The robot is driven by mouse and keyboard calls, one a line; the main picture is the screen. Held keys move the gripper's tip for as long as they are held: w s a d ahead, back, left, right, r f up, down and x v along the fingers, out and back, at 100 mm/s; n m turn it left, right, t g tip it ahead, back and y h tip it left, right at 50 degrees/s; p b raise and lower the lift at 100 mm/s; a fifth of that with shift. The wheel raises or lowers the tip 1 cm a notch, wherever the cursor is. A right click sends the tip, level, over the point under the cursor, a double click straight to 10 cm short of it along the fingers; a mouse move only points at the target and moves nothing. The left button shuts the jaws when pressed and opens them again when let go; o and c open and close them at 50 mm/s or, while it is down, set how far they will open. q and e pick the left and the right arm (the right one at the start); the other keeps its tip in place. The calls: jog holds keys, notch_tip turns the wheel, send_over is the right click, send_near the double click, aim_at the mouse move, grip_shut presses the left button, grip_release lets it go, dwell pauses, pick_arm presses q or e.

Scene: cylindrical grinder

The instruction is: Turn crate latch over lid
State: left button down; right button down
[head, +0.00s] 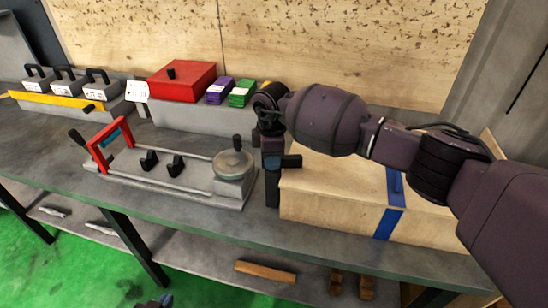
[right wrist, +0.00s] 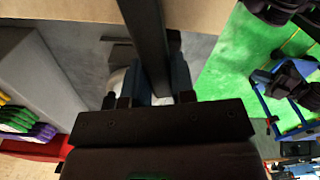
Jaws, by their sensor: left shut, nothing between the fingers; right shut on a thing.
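The wooden crate (head: 330,208) sits at the right of the bench, with its pale lid (head: 345,178) on top and blue straps. The dark bar-shaped latch (head: 272,190) stands upright at the crate's left end. My right gripper (head: 271,160) is shut on its upper part. In the right wrist view, the latch (right wrist: 145,35) runs between the fingers of my right gripper (right wrist: 158,82), which hide part of it. My left gripper (head: 163,299) is low at the bottom edge, mostly cut off, away from the crate and empty.
A grey fixture plate (head: 185,190) with a red frame (head: 110,140) and a round metal disc (head: 233,164) lies left of the crate. A red box (head: 182,82) and purple and green packs (head: 219,91) stand behind.

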jog(key=c, duration=1)
grip_release()
jog(key=shift+o, duration=0.2)
notch_tip(320, 180, up, 11)
